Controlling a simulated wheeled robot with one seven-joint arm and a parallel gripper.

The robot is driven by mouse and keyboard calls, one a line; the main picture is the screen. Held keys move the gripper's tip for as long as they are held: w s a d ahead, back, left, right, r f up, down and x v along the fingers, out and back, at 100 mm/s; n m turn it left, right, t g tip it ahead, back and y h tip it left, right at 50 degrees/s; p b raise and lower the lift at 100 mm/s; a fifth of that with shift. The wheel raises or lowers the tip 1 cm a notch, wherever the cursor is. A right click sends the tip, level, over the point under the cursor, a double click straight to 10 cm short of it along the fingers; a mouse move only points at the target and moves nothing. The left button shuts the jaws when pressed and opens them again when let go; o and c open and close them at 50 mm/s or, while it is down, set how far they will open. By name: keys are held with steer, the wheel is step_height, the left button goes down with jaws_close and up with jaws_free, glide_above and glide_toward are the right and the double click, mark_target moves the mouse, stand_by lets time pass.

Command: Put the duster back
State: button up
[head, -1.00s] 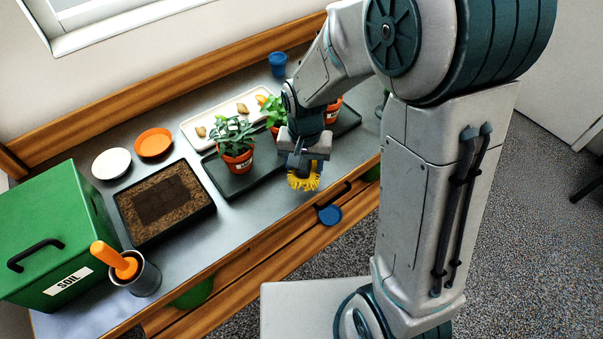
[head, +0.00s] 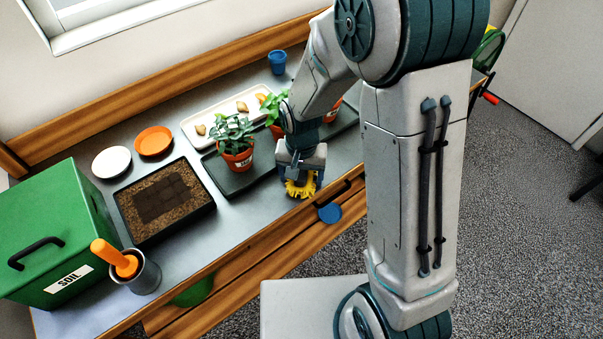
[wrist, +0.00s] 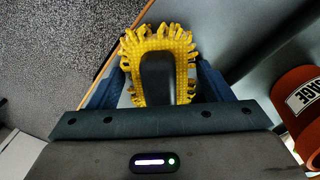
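The duster (head: 301,187) is a yellow, fringed piece hanging directly below my gripper near the front edge of the workbench. In the wrist view the duster (wrist: 160,62) is a yellow fringed arch around a dark middle, centred between the blue fingers. My gripper (head: 300,179) has a finger on each side of the duster and appears shut on it. My gripper (wrist: 160,85) hides part of the duster's near side. Whether the duster's underside touches the bench cannot be told.
A potted plant (head: 235,152) stands close left of my gripper on a dark tray (head: 230,183). A blue round item (head: 329,213) hangs at the bench's front edge. A soil tray (head: 135,232), a green soil bin (head: 48,225) and a grey cup (head: 145,279) stand to the left.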

mark_target(302, 171)
step_height(302, 171, up, 13)
steer(key=s+d+r+n+t, duration=0.1)
steer(key=s+d+r, duration=0.2)
steer(key=s+d, duration=0.3)
steer(key=s+d+r+n+t, duration=0.1)
steer(key=s+d+r+t, duration=0.1)
steer(key=s+d, duration=0.4)
steer(key=shift+v, duration=0.8)
stand_by(0.8)
